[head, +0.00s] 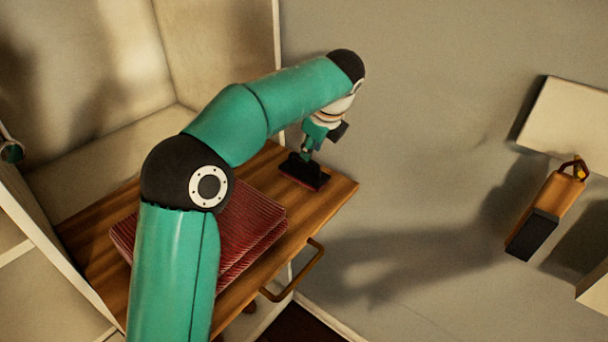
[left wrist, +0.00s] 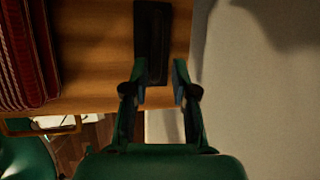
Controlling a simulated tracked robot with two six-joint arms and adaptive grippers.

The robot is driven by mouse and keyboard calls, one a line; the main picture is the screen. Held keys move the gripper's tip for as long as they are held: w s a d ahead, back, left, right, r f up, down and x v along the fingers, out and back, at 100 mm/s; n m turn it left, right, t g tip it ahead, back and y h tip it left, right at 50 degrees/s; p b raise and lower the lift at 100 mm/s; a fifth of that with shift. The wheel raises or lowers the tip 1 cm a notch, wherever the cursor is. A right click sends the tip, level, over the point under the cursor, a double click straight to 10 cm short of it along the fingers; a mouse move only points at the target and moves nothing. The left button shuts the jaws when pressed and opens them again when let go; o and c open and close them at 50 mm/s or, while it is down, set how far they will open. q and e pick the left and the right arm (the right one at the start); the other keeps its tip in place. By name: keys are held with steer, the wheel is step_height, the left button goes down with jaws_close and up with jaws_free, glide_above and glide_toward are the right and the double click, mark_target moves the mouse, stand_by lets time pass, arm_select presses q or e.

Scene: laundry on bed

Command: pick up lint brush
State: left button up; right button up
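The lint brush (head: 303,172), dark with a reddish edge, lies on the wooden pull-out surface (head: 335,192) near its far right corner. In the left wrist view it is a long dark shape (left wrist: 152,35) pointing toward my gripper. My left gripper (head: 307,150) is directly above the brush, pointing down. In the left wrist view its fingers (left wrist: 159,75) are apart, with the near end of the brush between or just below the tips. A gap shows beside the right finger. I cannot tell whether either finger touches the brush.
A stack of red striped folded cloth (head: 262,225) lies left of the brush, partly hidden by my arm. A handle (head: 308,277) sticks out from the front of the wooden surface. White cabinet walls (head: 215,45) stand behind and left; a grey wall is on the right.

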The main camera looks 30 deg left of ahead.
mark_target(304, 167)
arm_select(q)
steer(key=shift+x, duration=3.05)
steer(key=shift+s+a, duration=0.1)
steer(key=shift+s, duration=0.1)
jaws_close()
